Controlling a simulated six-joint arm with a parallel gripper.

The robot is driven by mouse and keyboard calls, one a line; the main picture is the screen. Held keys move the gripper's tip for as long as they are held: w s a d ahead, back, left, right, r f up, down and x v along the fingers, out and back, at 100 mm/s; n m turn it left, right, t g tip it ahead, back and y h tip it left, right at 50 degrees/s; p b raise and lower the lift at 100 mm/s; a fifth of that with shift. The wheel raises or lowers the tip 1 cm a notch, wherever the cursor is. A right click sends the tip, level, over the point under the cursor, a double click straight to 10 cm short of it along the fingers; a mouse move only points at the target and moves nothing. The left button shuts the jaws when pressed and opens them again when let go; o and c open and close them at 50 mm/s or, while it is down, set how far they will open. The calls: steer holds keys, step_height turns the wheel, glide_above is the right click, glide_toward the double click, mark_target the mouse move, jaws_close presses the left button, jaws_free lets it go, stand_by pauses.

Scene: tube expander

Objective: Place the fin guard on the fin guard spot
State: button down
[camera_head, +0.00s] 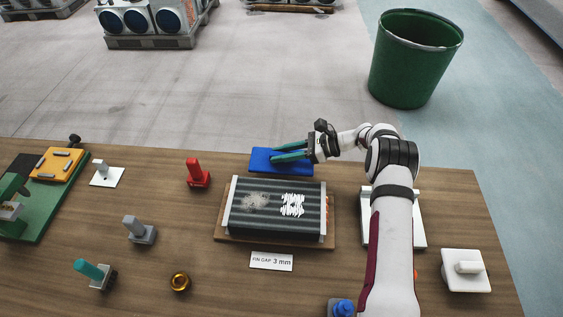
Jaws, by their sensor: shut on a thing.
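A flat blue rectangular plate (264,163), which I take to be the fin guard, is at the back edge of the table, just behind the finned block. My gripper (275,152) reaches in from the right with its teal fingers at the plate and is shut on it. I cannot tell whether the plate touches the table or hangs a little above it. The dark finned block (270,197), with a pale patch and white bent fins on top, lies on a wooden board (223,240). No separate fin guard spot can be made out.
A "FIN GAP 3 mm" card (271,261) lies before the block. A red tool (198,174), grey tool (139,230), teal-handled tool (96,273) and brass ring (180,282) stand left. My arm partly covers a white tray (418,225); a white piece (467,270) sits right.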

mark_target(282, 163)
steer(key=shift+f, duration=1.95)
steer(key=c, duration=0.7)
jaws_free()
steer(key=shift+f, duration=0.1)
